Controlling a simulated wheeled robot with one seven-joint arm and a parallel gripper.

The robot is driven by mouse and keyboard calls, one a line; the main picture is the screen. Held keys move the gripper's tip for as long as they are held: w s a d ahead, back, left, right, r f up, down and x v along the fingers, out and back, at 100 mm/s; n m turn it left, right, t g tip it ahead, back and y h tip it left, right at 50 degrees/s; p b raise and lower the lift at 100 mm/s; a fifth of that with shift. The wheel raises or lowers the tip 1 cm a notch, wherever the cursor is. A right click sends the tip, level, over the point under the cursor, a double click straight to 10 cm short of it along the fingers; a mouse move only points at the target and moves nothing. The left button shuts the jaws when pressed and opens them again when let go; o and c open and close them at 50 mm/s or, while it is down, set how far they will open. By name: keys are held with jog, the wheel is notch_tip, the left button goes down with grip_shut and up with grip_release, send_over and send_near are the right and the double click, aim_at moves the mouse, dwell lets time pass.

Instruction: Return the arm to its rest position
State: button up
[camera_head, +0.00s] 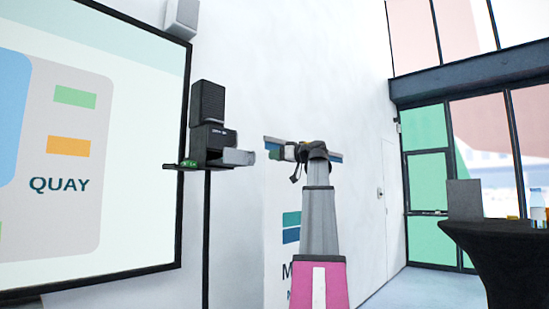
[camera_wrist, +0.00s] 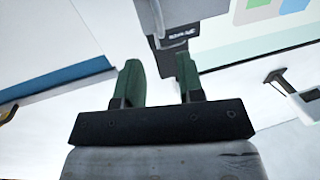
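In the wrist view my gripper (camera_wrist: 158,75) shows two dark green fingers standing apart. Nothing is held between them.
A big screen (camera_head: 75,150) hangs left. A black-draped table (camera_head: 500,245) with bottles stands right. Open floor (camera_head: 425,288) lies between.

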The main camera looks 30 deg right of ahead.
dwell(0.3)
jog(key=w+a+f+m+g+h, duration=0.1)
jog(key=w+a+f+g, duration=0.15)
jog(key=f, duration=1.05)
jog(key=w+a+f+m+g+h, duration=0.15)
jog(key=w+a+f, duration=0.25)
jog(key=f, duration=0.8)
jog(key=w+a+f+m+g, duration=0.15)
jog(key=w+a+f, duration=0.25)
jog(key=f, duration=0.9)
jog(key=s+a+f+m+g+h, duration=0.15)
jog(key=a+f, duration=0.35)
jog(key=f, duration=0.7)
jog(key=s+a+f+m+g, duration=0.15)
jog(key=a+f, duration=0.35)
jog(key=f, duration=0.6)
jog(key=s+a+f+g+h, duration=0.1)
jog(key=s+a+f+g, duration=0.1)
jog(key=s+a+f, duration=0.2)
jog(key=s+a+f+g+h, duration=0.2)
jog(key=s+a+f, duration=0.2)
jog(key=s+f, duration=0.6)
jog(key=s+a+f+g+h, duration=0.2)
jog(key=s+f, duration=0.5)
jog(key=f, duration=0.9)
jog(key=shift+s+a+n+g, duration=0.25)
jog(key=shift+a+n+g, duration=0.2)
jog(key=shift+a, duration=0.7)
jog(key=shift+f, duration=0.1)
